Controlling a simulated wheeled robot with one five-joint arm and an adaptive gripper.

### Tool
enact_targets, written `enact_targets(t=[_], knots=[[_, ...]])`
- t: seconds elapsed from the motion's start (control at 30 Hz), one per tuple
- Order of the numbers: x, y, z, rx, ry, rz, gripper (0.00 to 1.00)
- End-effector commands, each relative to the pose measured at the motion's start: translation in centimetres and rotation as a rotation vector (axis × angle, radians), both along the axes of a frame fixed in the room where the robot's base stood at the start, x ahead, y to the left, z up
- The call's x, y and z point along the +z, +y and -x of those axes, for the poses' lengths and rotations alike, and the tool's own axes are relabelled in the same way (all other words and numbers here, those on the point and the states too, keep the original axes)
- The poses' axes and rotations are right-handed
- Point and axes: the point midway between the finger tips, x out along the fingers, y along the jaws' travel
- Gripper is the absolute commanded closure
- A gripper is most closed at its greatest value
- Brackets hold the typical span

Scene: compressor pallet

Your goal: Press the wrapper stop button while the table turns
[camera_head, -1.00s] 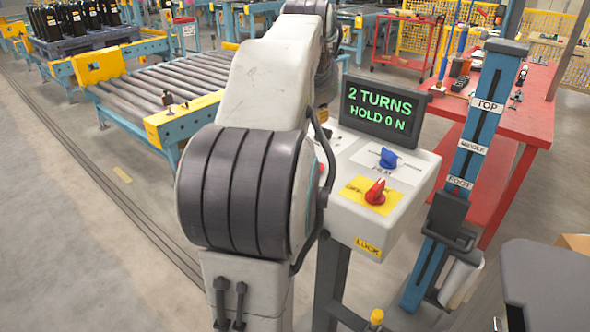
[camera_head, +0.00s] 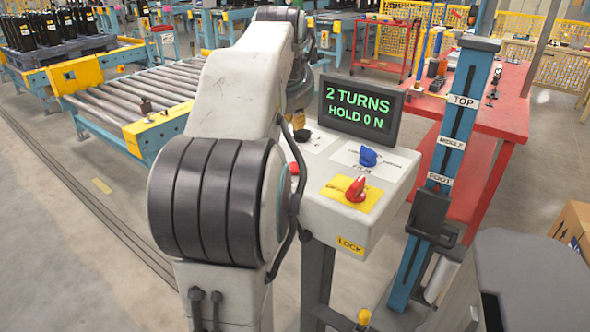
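The grey wrapper control box (camera_head: 335,217) stands right of my arm, in the middle of the view. Its screen (camera_head: 361,106) reads "2 TURNS HOLD 0 N" in green. A red knob (camera_head: 355,190) sits on a yellow plate, with a blue knob (camera_head: 368,157) on a white plate behind it. A small red part (camera_head: 294,168) shows at the box's left edge, partly covered by my arm; I cannot tell whether it is the stop button. My arm reaches forward past the box's left side. I cannot make out a turning table.
A blue post (camera_head: 456,130) marked TOP, MIDDLE and FOOT stands right of the box. A red table (camera_head: 505,110) is behind it. A roller conveyor (camera_head: 155,90) runs at the left, with black compressors (camera_head: 60,30) at far left. Bare floor lies at lower left.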

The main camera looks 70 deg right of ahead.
Motion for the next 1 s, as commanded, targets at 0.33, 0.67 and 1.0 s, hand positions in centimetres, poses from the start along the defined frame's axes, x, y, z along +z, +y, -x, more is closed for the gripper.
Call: enact_targets(t=[0.33, 0.67, 1.0], knots=[[-4.2, 0.0, 0.0, 0.0, 0.0, 0.0, 1.0], [-7.1, 0.0, 0.0, 0.0, 0.0, 0.0, 1.0], [-7.4, 0.0, 0.0, 0.0, 0.0, 0.0, 1.0]])
